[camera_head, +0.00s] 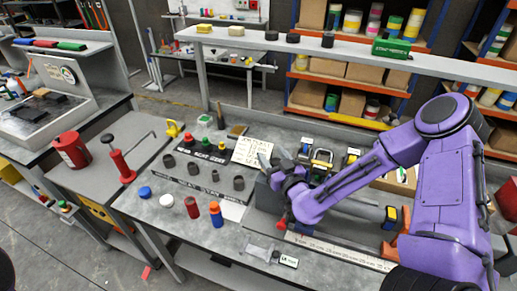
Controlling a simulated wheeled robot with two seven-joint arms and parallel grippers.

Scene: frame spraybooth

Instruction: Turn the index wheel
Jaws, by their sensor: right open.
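My right arm comes in from the right, and its right gripper (275,165) is over the grey fixture (262,196) on the workbench. Its fingers are apart and point away toward the back of the bench. I see nothing held between them. A red knob (282,225) shows just below the purple wrist, at the fixture's front. I cannot clearly make out the index wheel; the wrist and forearm cover much of the fixture. My left gripper is not in view.
A dark holder (210,172) with several cups stands left of the fixture. A ruler strip (340,252) runs along the front right. A grey shelf (340,55) spans the back.

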